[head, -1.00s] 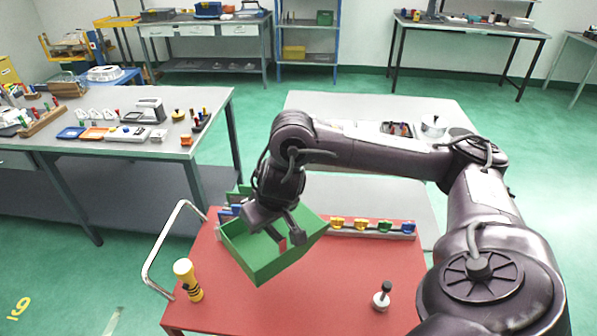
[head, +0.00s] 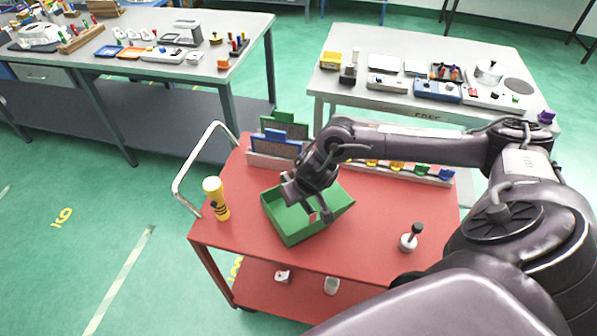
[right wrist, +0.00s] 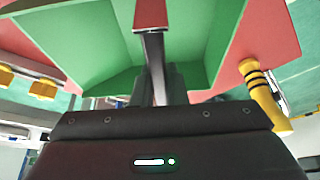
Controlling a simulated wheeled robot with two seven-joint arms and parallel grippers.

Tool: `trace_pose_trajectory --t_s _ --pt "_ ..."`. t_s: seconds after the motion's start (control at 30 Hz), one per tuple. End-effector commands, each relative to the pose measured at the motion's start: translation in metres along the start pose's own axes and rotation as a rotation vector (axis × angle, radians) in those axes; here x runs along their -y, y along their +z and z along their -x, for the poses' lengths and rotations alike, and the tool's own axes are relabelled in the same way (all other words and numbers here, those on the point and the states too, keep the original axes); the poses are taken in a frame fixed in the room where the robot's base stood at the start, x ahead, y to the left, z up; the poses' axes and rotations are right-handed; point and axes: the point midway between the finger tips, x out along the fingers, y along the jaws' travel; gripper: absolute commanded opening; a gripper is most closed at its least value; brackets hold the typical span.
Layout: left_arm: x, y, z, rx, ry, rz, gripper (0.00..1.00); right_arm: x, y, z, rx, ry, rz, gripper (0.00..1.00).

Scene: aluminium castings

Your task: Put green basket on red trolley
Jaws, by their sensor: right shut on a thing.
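The green basket (head: 285,220) is an open, shallow box at the middle of the red trolley (head: 390,225) top in the head view. The basket is low over the trolley top and looks nearly level. I cannot tell whether its underside touches. My left gripper is not in view.
On the trolley, a yellow-and-black torch (head: 215,198) stands left of the basket and a dark-knobbed weight (head: 411,238) right. A holder with green and blue panels (head: 275,150) and a rack of coloured pieces (head: 397,168) line the back.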

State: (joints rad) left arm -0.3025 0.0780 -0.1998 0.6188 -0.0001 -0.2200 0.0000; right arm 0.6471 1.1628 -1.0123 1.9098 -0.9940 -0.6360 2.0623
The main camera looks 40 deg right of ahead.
Motion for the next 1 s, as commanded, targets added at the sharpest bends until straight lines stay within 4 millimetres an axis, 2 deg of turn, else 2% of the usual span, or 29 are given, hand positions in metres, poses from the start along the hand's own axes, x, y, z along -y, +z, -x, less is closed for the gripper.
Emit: trace_pose_trajectory --t_s 0.13,0.53,0.57,0.7,1.0 --pt "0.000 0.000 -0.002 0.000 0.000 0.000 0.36 0.000 0.005 -0.014 -0.003 0.000 -0.001 0.00" --pt "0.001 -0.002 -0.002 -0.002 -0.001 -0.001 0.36 0.001 0.007 -0.018 -0.004 -0.002 -0.001 0.00" --pt "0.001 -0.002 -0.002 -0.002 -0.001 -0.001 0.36 0.001 0.007 -0.018 -0.002 -0.002 -0.001 0.16" --pt "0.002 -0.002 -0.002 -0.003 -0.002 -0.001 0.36 0.001 0.007 -0.018 -0.002 -0.001 0.000 0.34" --pt "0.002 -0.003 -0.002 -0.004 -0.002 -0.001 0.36 0.000 0.006 -0.016 -0.003 -0.001 0.000 0.34"
